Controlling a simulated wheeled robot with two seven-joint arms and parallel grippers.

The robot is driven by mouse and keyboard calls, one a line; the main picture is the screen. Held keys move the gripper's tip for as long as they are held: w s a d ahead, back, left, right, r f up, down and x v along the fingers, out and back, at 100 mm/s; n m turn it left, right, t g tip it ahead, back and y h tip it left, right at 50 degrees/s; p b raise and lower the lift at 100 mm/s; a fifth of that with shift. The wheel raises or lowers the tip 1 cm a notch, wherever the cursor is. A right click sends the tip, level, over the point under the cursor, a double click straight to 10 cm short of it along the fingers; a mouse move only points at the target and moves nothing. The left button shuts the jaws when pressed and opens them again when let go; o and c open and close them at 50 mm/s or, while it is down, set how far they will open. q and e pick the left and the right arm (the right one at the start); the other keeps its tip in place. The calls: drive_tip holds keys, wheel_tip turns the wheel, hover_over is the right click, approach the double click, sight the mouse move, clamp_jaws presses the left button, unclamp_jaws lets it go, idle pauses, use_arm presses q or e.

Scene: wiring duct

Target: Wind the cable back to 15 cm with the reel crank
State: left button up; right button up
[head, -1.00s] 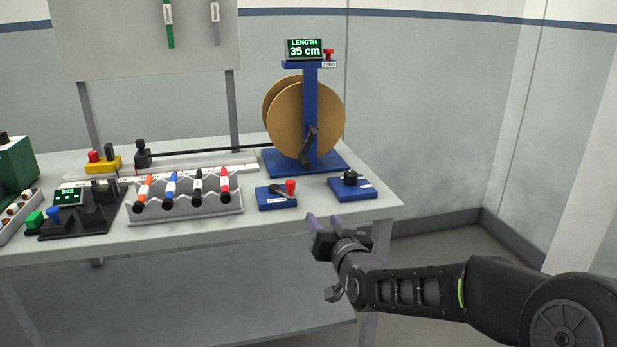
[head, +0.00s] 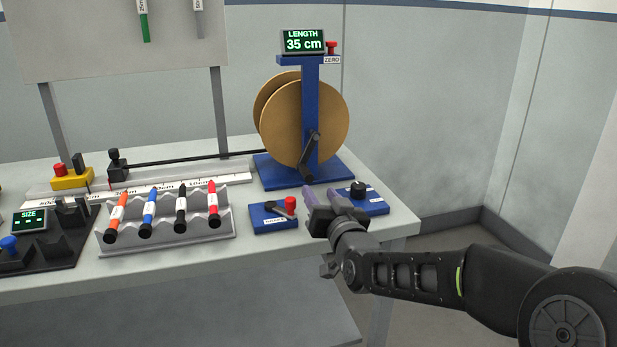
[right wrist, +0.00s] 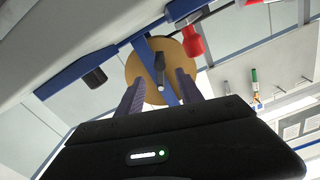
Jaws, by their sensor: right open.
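The cable reel (head: 284,118) has tan discs on a blue stand (head: 311,100) at the back right of the table. Its display (head: 303,42) reads LENGTH 35 cm. The black crank (head: 309,155) hangs on the reel's front, its handle end low. The crank also shows in the right wrist view (right wrist: 160,70), beyond the fingertips. The black cable (head: 185,158) runs left from the reel along the ruler to a black clamp (head: 117,165). My right gripper (head: 327,193) is open and empty, in front of and below the crank, apart from it. My left gripper is not in view.
A blue block with a red-knobbed lever (head: 290,205) and a blue block with a black knob (head: 358,190) stand close to my right gripper. A grey rack (head: 225,225) holds several coloured markers. A red ZERO button (head: 331,48) sits beside the display.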

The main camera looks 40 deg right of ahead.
sight(311, 181)
drive_tip(key=shift+x, duration=3.9)
clamp_jaws()
